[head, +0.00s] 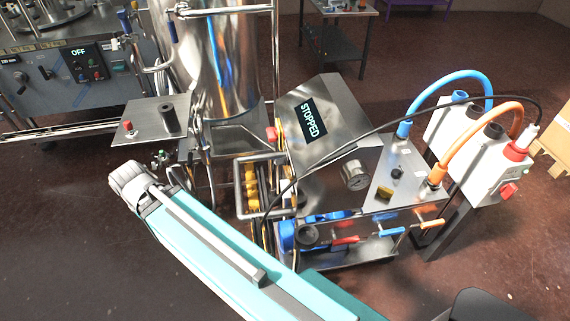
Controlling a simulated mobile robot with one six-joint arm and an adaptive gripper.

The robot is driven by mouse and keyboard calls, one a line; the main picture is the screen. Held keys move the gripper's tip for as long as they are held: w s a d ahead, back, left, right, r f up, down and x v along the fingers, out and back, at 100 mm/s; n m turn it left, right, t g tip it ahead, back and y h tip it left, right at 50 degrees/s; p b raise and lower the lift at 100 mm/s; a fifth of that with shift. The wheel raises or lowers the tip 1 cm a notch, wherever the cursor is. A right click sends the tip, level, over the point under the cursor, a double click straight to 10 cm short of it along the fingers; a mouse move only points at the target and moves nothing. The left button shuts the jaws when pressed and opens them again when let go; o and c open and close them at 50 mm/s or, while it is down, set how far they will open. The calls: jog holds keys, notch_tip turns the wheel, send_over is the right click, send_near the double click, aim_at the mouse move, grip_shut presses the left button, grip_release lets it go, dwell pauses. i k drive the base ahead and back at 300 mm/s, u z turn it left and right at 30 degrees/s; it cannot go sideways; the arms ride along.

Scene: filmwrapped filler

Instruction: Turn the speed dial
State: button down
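I cannot tell for sure which control is the speed dial. A small black knob (397,172) stands on the sloped metal top of the right-hand machine, near a yellow knob (384,192). That machine's display (310,119) reads STOPPED. On the left machine, a grey panel carries a dark knob (20,77) and a box (84,64) reading OFF. My teal arm crosses the lower middle and ends in a grey joint at the left. No gripper fingers can be made out, and nothing of mine visibly touches a knob.
Blue (446,82) and orange (490,112) hoses and a black cable run to white boxes. Open floor lies at lower left.

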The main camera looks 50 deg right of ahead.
aim_at(283, 162)
jog(key=z, duration=1.5)
jog(key=k, duration=0.55)
jog(key=u, duration=0.05)
jog(key=i, duration=0.6)
